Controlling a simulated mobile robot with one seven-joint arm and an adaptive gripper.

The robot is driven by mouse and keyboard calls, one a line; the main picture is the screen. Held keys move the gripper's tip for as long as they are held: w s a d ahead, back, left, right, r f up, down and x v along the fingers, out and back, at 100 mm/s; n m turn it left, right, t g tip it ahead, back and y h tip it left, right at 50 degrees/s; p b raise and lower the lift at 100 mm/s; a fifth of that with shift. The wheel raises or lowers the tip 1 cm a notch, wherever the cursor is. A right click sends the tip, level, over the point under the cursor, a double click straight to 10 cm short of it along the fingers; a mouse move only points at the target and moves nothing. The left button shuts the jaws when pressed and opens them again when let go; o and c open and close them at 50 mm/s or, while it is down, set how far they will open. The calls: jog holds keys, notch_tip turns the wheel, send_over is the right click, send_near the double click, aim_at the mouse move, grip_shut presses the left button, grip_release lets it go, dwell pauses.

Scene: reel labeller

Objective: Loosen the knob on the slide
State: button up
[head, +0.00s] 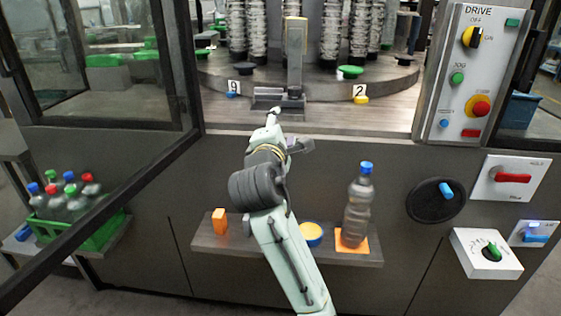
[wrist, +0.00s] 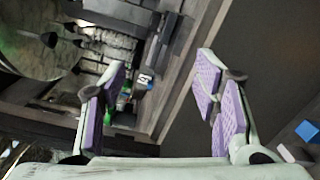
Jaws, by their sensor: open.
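The slide (head: 278,100) is a dark grey block and rail at the foot of an upright grey post (head: 295,55), on the machine's ledge in the head view. I cannot make out a separate knob on it; my gripper may hide part of its front. My gripper (head: 288,131) is just in front of and below the slide, at the ledge's front edge. In the wrist view my gripper (wrist: 165,98) is open, its purple-padded fingers wide apart with nothing between them gripped. Dark rail-like parts (wrist: 165,45) show beyond the fingers.
A blue knob (head: 231,95) by tag 9 and a yellow knob (head: 361,100) by tag 2 flank the slide. A shelf (head: 210,239) below holds a bottle (head: 358,210). An open framed door (head: 120,205) stands left; a control panel (head: 468,80) is right.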

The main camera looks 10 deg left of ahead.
jog(key=s+d+f+m+y, duration=0.15)
jog(key=f+m, duration=0.25)
jog(key=m, duration=0.5)
jog(key=d+f+m, duration=0.3)
jog(key=f+m, duration=0.1)
jog(key=m, duration=0.5)
jog(key=shift+m+t+y, duration=0.5)
jog(key=shift+t+y, duration=0.1)
jog(key=shift+y, duration=0.25)
jog(key=shift+s+a+r+b, duration=0.2)
jog(key=shift+a, duration=0.5)
jog(key=shift+s+a+r+b, duration=0.15)
jog(key=shift+a+r+b, duration=0.1)
jog(key=shift+a, duration=0.4)
jog(key=shift+s+a+r+b, duration=0.15)
jog(key=shift+s+a+b, duration=0.05)
jog(key=shift+a, duration=0.5)
